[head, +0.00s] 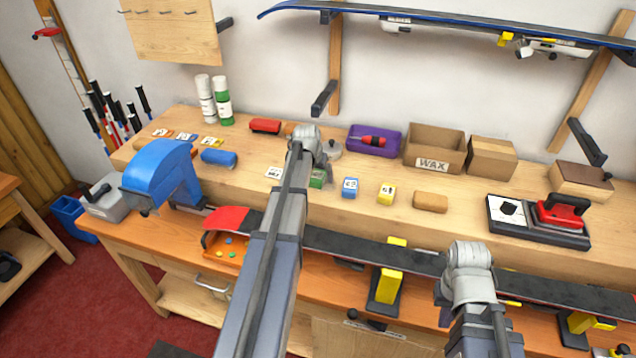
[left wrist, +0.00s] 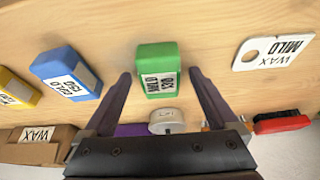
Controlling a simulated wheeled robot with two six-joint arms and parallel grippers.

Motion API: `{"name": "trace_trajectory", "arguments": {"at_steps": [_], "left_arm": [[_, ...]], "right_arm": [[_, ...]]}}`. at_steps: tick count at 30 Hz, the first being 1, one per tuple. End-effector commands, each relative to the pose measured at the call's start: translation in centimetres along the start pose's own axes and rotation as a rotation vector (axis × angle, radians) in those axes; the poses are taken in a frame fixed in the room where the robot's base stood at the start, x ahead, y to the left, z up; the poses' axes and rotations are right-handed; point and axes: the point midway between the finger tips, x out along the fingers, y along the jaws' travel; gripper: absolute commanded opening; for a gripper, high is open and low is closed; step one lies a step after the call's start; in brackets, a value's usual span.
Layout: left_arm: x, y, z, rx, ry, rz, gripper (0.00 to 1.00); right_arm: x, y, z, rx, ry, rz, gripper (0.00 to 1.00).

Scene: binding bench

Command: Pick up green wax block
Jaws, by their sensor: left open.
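The green wax block (left wrist: 157,62) with a white label lies on the wooden bench in the left wrist view. In the head view only part of the green block (head: 318,179) shows beside my left arm. My left gripper (left wrist: 160,80) is open, its two dark fingers to either side of the block's near end in the left wrist view, with gaps showing. Nothing is held. In the head view my left wrist hides the fingers. Of my right arm only a grey joint and links show in the head view; its gripper is not seen.
A blue block (head: 350,187) and a yellow block (head: 387,194) stand right of the green one; a white card (head: 273,172) lies left. A round tin (head: 334,152), purple tray (head: 391,139) and WAX box (head: 433,148) stand behind. A ski (head: 375,250) runs along the front.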

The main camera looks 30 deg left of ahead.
Motion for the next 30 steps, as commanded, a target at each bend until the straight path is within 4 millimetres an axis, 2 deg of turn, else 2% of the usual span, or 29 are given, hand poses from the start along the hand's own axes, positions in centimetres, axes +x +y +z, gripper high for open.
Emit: {"name": "trace_trajectory", "arguments": {"at_steps": [3,27,30], "left_arm": [[-0.12,0.00,-0.01,0.000,0.000,0.000,0.91],[-0.11,-0.01,-0.01,0.000,0.000,0.000,0.01],[-0.11,-0.01,-0.02,0.000,0.000,0.000,0.00]], "right_arm": [[-0.11,0.01,0.01,0.000,0.000,0.000,0.00],[-0.11,0.01,0.01,0.000,0.000,0.000,0.00],[-0.11,0.01,0.01,0.000,0.000,0.000,0.00]]}}
